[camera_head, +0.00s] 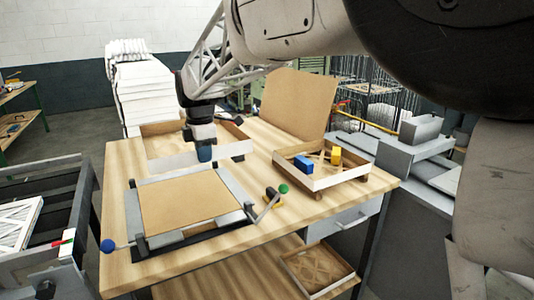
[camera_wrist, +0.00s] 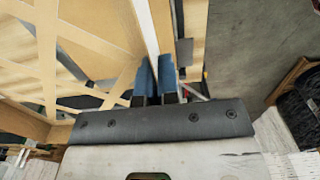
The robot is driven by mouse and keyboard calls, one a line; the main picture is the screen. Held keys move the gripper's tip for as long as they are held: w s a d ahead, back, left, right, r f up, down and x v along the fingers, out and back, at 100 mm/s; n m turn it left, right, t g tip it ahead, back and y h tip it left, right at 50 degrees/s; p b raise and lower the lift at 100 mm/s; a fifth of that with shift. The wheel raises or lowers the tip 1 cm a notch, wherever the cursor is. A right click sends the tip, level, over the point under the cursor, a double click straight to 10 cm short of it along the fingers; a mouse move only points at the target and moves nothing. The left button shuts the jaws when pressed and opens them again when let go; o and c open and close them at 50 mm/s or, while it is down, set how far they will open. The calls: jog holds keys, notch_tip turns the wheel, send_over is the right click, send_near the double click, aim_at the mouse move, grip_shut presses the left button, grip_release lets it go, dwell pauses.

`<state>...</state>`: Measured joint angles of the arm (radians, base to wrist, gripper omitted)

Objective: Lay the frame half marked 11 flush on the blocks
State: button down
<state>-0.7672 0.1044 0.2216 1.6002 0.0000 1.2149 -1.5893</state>
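A shallow frame half with white walls and a brown lattice floor (camera_head: 172,148) is at the back left of the table. No number is legible on it, so I cannot tell if it is marked 11. My gripper (camera_head: 205,153) is at its front wall. In the wrist view, my blue fingertips (camera_wrist: 157,78) stand close on either side of the white wall (camera_wrist: 147,24), apparently shut on it. I cannot tell whether the frame half is lifted.
A blue object (camera_head: 303,163) and a yellow object (camera_head: 336,155) are at the right frame half. A grey fixture (camera_head: 233,184) with ball-ended levers surrounds a brown panel (camera_head: 188,203) at the front. A brown board (camera_head: 298,103) leans behind. A tray (camera_head: 318,270) lies below the tabletop.

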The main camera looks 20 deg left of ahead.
jog(key=w+d+f, duration=0.2)
jog(key=w+d, duration=1.4)
jog(key=d, duration=0.3)
jog(key=w+d+f, duration=0.2)
jog(key=w+d, duration=1.4)
jog(key=d, duration=0.3)
jog(key=shift+w+d+f, duration=0.15)
jog(key=shift+w+f, duration=0.2)
jog(key=shift+f, duration=0.05)
jog(key=shift+f, duration=4.55)
jog(key=c, duration=1.3)
grip_release()
